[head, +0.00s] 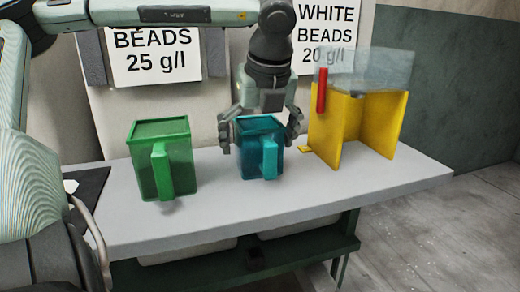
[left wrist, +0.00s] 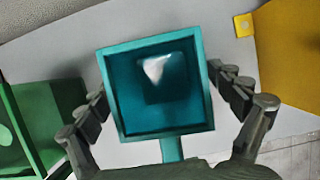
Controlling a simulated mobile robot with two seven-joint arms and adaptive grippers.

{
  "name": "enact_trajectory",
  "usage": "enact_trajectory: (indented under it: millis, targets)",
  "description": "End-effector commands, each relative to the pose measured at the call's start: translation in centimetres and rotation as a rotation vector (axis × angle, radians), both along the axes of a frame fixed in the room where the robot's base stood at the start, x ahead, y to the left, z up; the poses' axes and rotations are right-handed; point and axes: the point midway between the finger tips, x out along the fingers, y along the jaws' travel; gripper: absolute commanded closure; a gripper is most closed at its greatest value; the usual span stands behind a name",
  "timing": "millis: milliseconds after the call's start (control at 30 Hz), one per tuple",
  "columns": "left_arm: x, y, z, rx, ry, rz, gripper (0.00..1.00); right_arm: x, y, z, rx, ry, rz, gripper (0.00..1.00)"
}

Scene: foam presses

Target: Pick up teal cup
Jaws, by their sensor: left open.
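The teal cup (head: 258,150) stands upright on the table in the head view, its handle towards the front. My left gripper (head: 261,130) comes down over it from behind, open, with one finger on each side of the cup. In the left wrist view the square mouth of the cup (left wrist: 155,85) is seen from above, with a pale patch inside at the bottom. The left gripper's fingers (left wrist: 160,105) stand apart on both sides of it, with a gap visible at the right finger. My right gripper is not in view.
A green cup (head: 163,160) with a handle stands to the left on the grey table (head: 300,196). A yellow stand (head: 352,128) with a clear container (head: 375,70) and a red bar (head: 322,90) is close on the right. Signs hang on the wall behind.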

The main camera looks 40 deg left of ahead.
Motion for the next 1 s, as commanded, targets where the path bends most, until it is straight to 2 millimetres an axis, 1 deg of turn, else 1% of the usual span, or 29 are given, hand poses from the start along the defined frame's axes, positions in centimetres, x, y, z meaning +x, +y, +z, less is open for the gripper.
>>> enact_trajectory:
  millis: [100,267,700,1000]
  targets:
    - [0.08,0.14,-0.38,0.0,-0.001,0.0,0.07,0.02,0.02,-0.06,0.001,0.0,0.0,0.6]
    - [0.08,0.14,-0.36,0.0,-0.001,0.0,0.07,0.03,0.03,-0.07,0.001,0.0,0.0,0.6]
    - [0.08,0.13,-0.33,0.0,-0.001,0.0,0.61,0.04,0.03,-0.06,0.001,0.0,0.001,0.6]
    - [0.1,0.14,-0.07,0.001,-0.002,0.001,0.61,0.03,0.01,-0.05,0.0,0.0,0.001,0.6]
